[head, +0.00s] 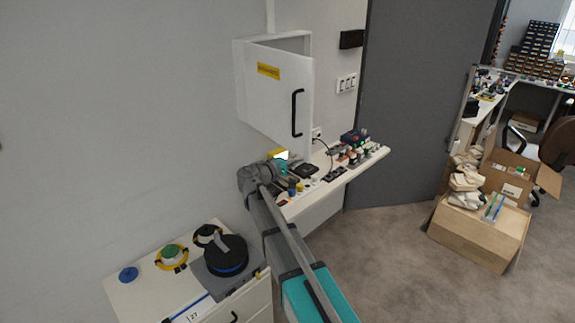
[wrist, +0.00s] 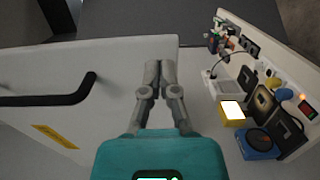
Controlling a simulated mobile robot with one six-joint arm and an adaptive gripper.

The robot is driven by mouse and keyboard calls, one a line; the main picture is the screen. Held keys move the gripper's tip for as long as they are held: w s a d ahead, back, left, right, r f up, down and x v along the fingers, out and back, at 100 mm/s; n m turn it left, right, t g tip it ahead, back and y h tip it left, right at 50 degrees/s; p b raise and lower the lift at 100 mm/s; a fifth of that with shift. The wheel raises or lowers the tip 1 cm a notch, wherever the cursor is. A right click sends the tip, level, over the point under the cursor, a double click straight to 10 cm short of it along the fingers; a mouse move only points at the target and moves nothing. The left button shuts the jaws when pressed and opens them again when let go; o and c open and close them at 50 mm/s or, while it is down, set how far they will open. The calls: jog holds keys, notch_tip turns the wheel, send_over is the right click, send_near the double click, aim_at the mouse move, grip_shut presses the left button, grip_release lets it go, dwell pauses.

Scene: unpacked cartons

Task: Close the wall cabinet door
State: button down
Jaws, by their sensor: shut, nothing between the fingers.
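The white wall cabinet (head: 241,80) hangs on the wall in the head view. Its door (head: 275,95) stands partly open, hinged at the left, with a gap at the top and right. The door has a black bar handle (head: 297,113) near its free edge and a yellow label (head: 268,71). In the wrist view the door (wrist: 110,75) fills the left, with the handle (wrist: 50,97) to the left of my gripper (wrist: 160,66). My gripper is shut and empty, its fingertips over the door's edge in the picture; contact cannot be told. In the head view the fingers are hidden.
A narrow shelf (head: 340,183) below the cabinet carries small devices, including a yellow one with a lit screen (wrist: 232,112). A drawer unit (head: 140,290) stands at lower left. Cartons (head: 480,232) lie on the floor at right. A dark grey panel (head: 415,100) stands beyond the shelf.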

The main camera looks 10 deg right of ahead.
jog(key=shift+w+d, duration=0.25)
jog(key=shift+d, duration=0.2)
